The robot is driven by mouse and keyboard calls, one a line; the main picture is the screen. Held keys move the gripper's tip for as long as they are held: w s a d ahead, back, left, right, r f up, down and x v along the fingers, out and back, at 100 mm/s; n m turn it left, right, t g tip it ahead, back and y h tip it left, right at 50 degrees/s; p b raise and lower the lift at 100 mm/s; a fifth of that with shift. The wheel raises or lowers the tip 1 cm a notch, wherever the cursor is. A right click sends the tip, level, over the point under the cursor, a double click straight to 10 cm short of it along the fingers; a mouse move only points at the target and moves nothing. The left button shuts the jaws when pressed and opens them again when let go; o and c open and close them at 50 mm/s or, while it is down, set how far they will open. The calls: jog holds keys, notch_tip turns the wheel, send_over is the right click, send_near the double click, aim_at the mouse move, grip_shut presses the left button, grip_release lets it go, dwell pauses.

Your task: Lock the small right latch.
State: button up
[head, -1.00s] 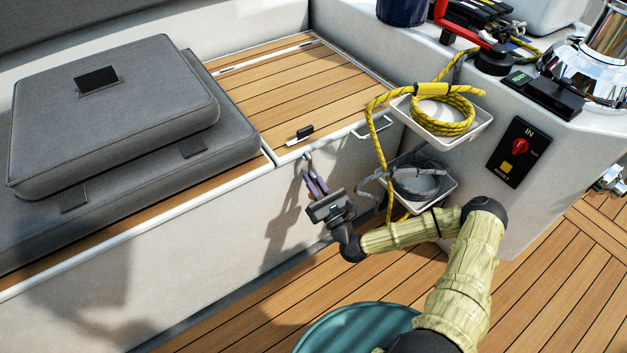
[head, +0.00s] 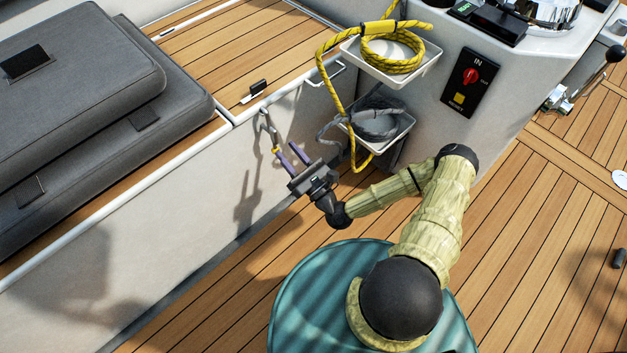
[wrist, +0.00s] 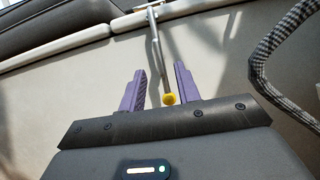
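The latch (head: 264,122) is a thin silver rod hanging from the top edge of the pale locker front, with a yellow tip (head: 276,150). In the wrist view the rod (wrist: 155,45) runs down between my fingers, and its yellow ball end (wrist: 170,99) shows just above the gripper's dark front edge. My gripper (head: 285,148) has two purple fingers, set apart with a clear gap. In the wrist view the gripper (wrist: 160,68) is open, one finger on each side of the rod. No finger visibly touches it. The depth between fingers and rod is hard to tell.
A black handle (head: 253,92) sits on the teak locker lid above the latch. Right of it are a wire handle (head: 326,74), yellow rope (head: 388,50) and a tray (head: 384,135) with dark rope, close to my gripper. Grey cushions (head: 80,75) lie left.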

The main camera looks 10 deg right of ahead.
jog(key=p+v, duration=0.1)
jog(key=v, duration=0.9)
jog(key=shift+s+d+f, duration=0.15)
jog(key=shift+s, duration=0.1)
